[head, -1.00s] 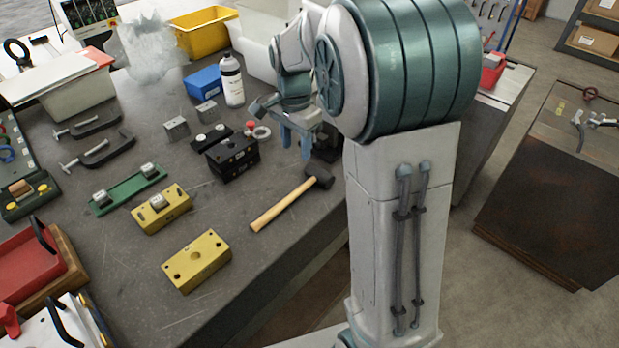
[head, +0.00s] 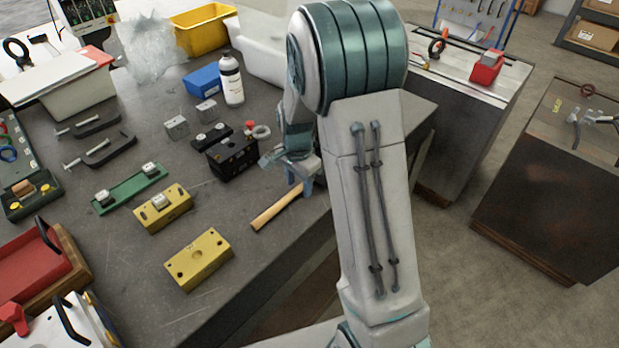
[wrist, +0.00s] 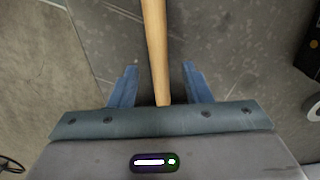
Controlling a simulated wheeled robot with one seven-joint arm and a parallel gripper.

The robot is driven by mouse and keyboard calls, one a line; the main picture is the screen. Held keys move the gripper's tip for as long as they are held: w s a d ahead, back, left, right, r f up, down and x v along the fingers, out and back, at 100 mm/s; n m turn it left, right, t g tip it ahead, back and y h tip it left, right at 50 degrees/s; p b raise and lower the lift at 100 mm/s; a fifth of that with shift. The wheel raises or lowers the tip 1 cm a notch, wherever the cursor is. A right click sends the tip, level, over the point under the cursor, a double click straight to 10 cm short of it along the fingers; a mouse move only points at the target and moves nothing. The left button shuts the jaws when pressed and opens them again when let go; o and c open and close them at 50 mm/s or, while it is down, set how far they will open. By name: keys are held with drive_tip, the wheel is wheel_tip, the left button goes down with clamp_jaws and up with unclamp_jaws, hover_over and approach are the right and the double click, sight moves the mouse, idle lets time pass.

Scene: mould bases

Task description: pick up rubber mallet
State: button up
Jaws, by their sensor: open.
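The rubber mallet (head: 276,208) lies on the dark workbench near its front edge. In the head view only its light wooden handle shows; the head is hidden behind my gripper and arm. My gripper (head: 304,186) is low over the mallet's head end of the handle. In the wrist view the mallet handle (wrist: 155,50) runs between the two blue fingers of my open gripper (wrist: 158,78), with a gap on each side. I cannot tell how far above the handle the fingertips are.
A black block (head: 233,160) stands just left of my gripper. Yellow blocks (head: 198,260) and a green bar (head: 130,188) lie further left. A white bottle (head: 231,80) and a blue box (head: 203,80) stand behind. The bench's front edge is close to the mallet.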

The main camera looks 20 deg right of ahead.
drive_tip(key=shift+f, duration=0.65)
clamp_jaws()
drive_tip(key=shift+r, duration=0.1)
